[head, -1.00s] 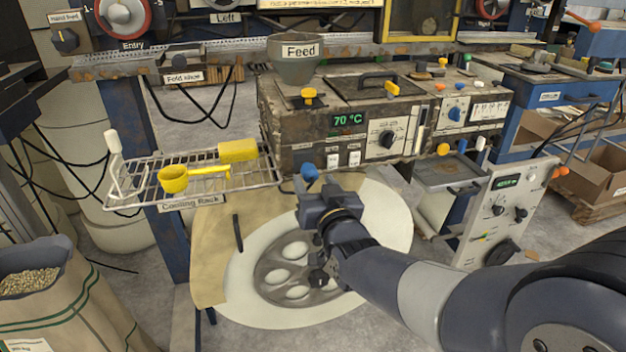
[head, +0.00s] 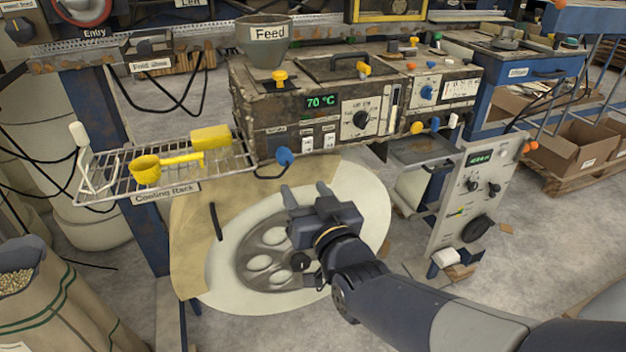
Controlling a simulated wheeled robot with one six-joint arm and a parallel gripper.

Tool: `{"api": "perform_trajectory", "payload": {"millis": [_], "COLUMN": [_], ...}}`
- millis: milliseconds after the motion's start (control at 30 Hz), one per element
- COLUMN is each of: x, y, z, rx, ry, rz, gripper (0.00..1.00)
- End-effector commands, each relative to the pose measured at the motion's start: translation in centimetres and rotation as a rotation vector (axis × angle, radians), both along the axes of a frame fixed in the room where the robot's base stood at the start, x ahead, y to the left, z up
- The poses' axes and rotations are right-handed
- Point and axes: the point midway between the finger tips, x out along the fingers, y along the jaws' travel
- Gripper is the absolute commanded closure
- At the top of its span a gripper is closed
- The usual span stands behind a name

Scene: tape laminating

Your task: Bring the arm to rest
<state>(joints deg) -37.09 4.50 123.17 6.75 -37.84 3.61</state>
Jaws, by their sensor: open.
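My gripper (head: 306,194) is open and empty, with its two fingers apart and pointing up and away. It hangs in front of the machine with the 70 °C display (head: 322,101), over the round pale table (head: 352,215) with a dark plate of round holes (head: 262,246). My arm reaches in from the lower right. The fingers appear apart from the blue knob (head: 284,156) at the machine's lower front.
A wire cooling rack (head: 115,180) at the left holds a yellow scoop (head: 147,170) and a yellow block (head: 210,137). A grey control box (head: 474,190) stands at the right. A sack of grain (head: 50,290) stands at lower left. Bare floor shows at the lower right.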

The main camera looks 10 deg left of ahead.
Motion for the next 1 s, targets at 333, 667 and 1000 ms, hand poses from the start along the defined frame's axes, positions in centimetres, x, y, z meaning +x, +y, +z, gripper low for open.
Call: {"api": "perform_trajectory", "payload": {"millis": [333,667,1000], "x": [3.0,7.7,10.1], "y": [1.9,4.9,6.5], "z": [-0.1,0.0,0.2], "rx": [-0.002,0.0,0.001], "ry": [0.003,0.0,0.001], "rz": [-0.001,-0.001,-0.001], "gripper": [0.48,0.48,0.48]}}
